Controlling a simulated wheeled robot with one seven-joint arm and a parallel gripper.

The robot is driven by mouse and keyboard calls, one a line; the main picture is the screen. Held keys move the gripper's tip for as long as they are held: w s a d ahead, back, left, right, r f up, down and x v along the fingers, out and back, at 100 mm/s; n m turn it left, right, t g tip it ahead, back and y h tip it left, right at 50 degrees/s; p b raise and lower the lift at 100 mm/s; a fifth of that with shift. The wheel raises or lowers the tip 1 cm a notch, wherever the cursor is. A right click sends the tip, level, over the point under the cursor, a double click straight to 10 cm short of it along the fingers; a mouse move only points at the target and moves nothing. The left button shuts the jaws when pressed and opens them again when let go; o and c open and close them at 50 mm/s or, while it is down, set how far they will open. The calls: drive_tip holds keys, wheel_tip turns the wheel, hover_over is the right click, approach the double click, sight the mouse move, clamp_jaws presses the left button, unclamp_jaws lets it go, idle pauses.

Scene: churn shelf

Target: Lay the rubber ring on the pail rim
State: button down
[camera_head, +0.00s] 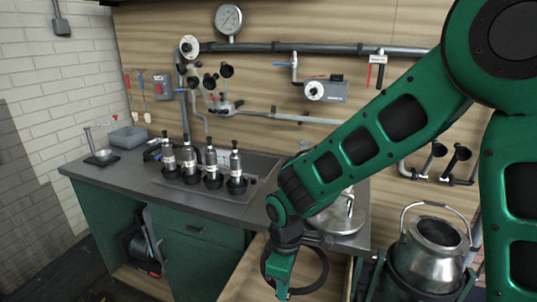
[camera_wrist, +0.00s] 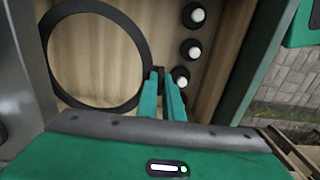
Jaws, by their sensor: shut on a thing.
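The black rubber ring shows in the head view (camera_head: 325,268) and at the left of the wrist view (camera_wrist: 147,60). My gripper (camera_head: 282,292) is at the bottom middle of the head view, with its green fingers (camera_wrist: 162,73) shut on the ring's edge. The ring sticks out to one side of the fingers, over a wooden surface. The metal pail (camera_head: 428,256), with a raised handle, stands at the right of the head view. Its rim is open at the top. The gripper and ring are to the left of the pail and apart from it.
Below the ring is an open wooden drawer or tray (camera_head: 240,278), with several black-and-white round parts (camera_wrist: 190,48) in a row. A counter (camera_head: 125,185) holds several metal bottles (camera_head: 190,160) and a round metal lid (camera_head: 338,217). Pipes run along the wall behind.

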drive_tip(key=s+a, duration=0.2)
drive_tip(key=s, duration=0.4)
drive_tip(key=shift+s+a, duration=0.25)
drive_tip(key=shift+s, duration=0.15)
idle(0.5)
drive_tip(key=shift+r, duration=0.1)
wheel_tip(320, 180, up, 7)
idle(1.2)
